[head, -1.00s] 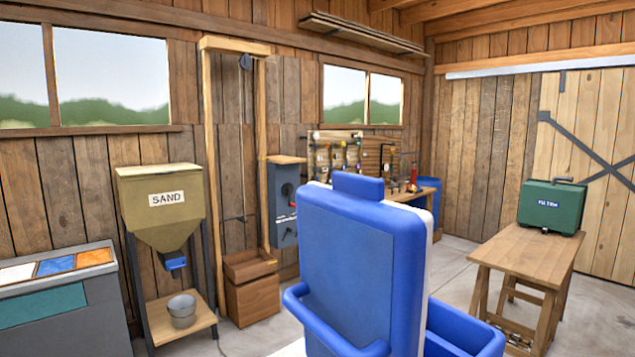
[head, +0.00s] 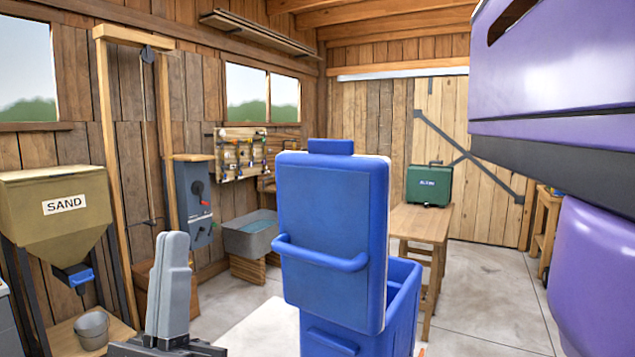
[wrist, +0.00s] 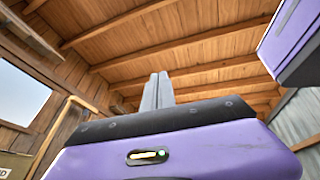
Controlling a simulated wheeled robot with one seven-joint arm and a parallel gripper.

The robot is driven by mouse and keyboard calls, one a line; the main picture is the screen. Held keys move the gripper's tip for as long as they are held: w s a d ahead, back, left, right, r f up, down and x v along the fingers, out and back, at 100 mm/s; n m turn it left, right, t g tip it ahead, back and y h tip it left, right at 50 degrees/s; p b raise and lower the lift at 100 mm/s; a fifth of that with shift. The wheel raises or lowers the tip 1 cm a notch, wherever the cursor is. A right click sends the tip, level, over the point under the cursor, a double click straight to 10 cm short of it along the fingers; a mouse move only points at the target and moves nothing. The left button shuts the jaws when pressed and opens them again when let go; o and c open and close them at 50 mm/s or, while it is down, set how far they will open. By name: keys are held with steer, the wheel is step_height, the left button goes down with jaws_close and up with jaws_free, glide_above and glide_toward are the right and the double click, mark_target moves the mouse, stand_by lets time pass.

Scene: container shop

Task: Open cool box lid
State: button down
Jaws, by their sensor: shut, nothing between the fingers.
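The cool box is blue. Its lid (head: 335,215) stands raised and upright in the head view, with a looped handle (head: 320,256) on its near face and a white lining edge on its right. The box body (head: 403,295) shows partly behind and right of the lid; its inside is mostly hidden. My gripper (head: 172,240) is at the lower left of the head view, its grey fingers together and pointing up, empty. It appears left of the lid and apart from it. The wrist view shows the closed fingers (wrist: 157,88) pointing toward the roof beams, with no cool box in sight.
A green case (head: 429,188) sits on a wooden table (head: 420,222) behind the box. A sand hopper (head: 62,210), a bucket (head: 91,330) and a grey basin (head: 255,238) stand at left. Floor (head: 490,310) is clear at right. My purple arm fills the right side.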

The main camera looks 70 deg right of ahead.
steer(key=s+d+r+m+g+y+b, duration=0.1)
steer(key=d+r+m+g+y, duration=0.15)
steer(key=m+g, duration=0.7)
steer(key=s+d+r+m+g+y, duration=0.2)
steer(key=d+r+m+g, duration=0.15)
steer(key=m+g, duration=0.6)
steer(key=m+t+y+b, duration=0.2)
steer(key=m+t+y, duration=0.4)
steer(key=m, duration=0.5)
glide_toward(328, 146)
steer(key=shift+g+y, duration=0.65)
steer(key=shift+g, duration=0.05)
steer(key=d+p, duration=0.1)
steer(key=d+r+p, duration=0.1)
steer(key=d+p, duration=0.2)
steer(key=d, duration=0.1)
steer(key=shift+s+r+p, duration=0.2)
steer(key=shift+s+p, duration=0.15)
steer(key=shift+p, duration=0.05)
steer(key=shift+p+x, duration=0.3)
steer(key=shift+x, duration=0.5)
steer(key=shift+d+f, duration=0.1)
steer(key=shift+f, duration=0.1)
steer(key=s+d+t+y, duration=0.1)
steer(key=s+d+y, duration=0.2)
steer(key=d, duration=0.7)
steer(key=shift+r+b, duration=0.2)
steer(key=shift+b, duration=0.15)
